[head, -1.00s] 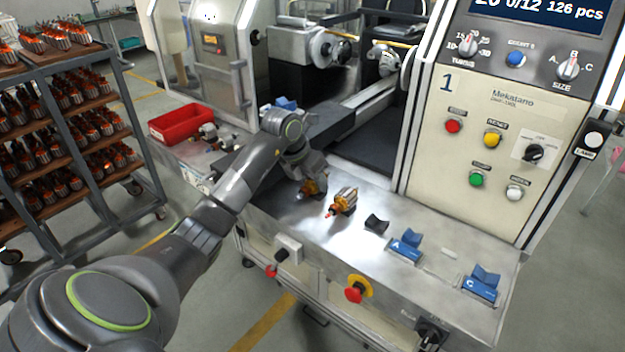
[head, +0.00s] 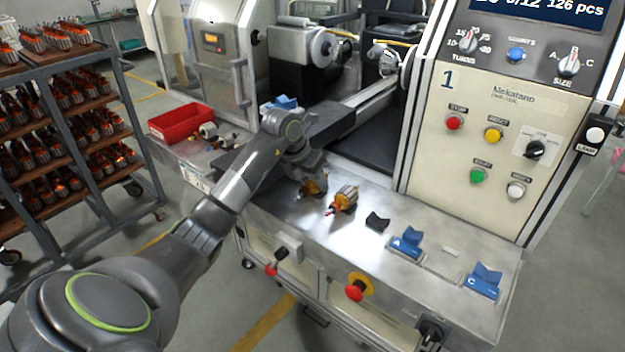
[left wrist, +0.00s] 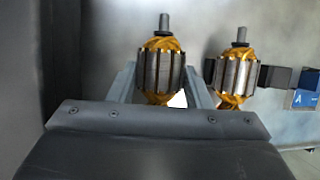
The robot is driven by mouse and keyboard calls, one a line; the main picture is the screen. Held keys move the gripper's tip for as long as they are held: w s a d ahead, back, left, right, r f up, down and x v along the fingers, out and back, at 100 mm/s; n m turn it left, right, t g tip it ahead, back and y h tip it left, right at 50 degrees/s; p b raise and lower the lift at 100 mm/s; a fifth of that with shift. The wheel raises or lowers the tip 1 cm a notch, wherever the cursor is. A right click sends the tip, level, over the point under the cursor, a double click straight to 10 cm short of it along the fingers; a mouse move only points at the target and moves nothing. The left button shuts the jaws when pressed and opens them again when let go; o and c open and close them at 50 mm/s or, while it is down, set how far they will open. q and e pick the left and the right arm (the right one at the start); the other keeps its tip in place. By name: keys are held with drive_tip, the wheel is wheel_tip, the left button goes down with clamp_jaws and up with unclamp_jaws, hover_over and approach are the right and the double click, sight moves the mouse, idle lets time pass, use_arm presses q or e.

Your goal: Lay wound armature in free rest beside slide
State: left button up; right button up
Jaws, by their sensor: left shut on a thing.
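My left gripper (head: 311,181) reaches down over the steel bench top in front of the machine. It is shut on a wound armature (head: 314,188) with orange-yellow windings. In the left wrist view the held armature (left wrist: 162,72) stands between the two fingers, shaft pointing up the picture. A second wound armature (head: 343,199) lies just right of it, also in the left wrist view (left wrist: 234,76), close beside the right finger. A dark, empty V-shaped rest (head: 377,222) is to its right. I cannot tell whether the held armature touches a rest below. My right gripper is not in view.
Blue rests marked A (head: 406,244) and C (head: 483,281) stand farther right on the bench. A red emergency button (head: 356,290) is on the front edge. A red bin (head: 181,123) is at the back left. The control panel (head: 500,130) rises behind the bench.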

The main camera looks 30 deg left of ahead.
use_arm(q)
drive_tip(key=o, duration=0.8)
drive_tip(key=shift+s+d+f, duration=0.15)
drive_tip(key=shift+s+f, duration=0.1)
drive_tip(key=shift+f, duration=0.3)
drive_tip(key=o, duration=0.5)
drive_tip(key=shift+d+r, duration=0.15)
drive_tip(key=shift+d, duration=0.1)
drive_tip(key=shift+a, duration=0.15)
drive_tip(key=shift+s+a+r+b, duration=0.1)
drive_tip(key=shift+a+r+b, duration=0.15)
drive_tip(key=shift+r+b, duration=0.1)
drive_tip(key=r, duration=0.2)
drive_tip(key=s+a+r+b, duration=0.1)
drive_tip(key=shift+a, duration=0.1)
drive_tip(key=d+b+v, duration=0.1)
drive_tip(key=d+v, duration=0.1)
drive_tip(key=v, duration=1.2)
drive_tip(key=shift+a+r+b, duration=0.15)
drive_tip(key=shift+a+b, duration=0.05)
drive_tip(key=shift+b, duration=0.1)
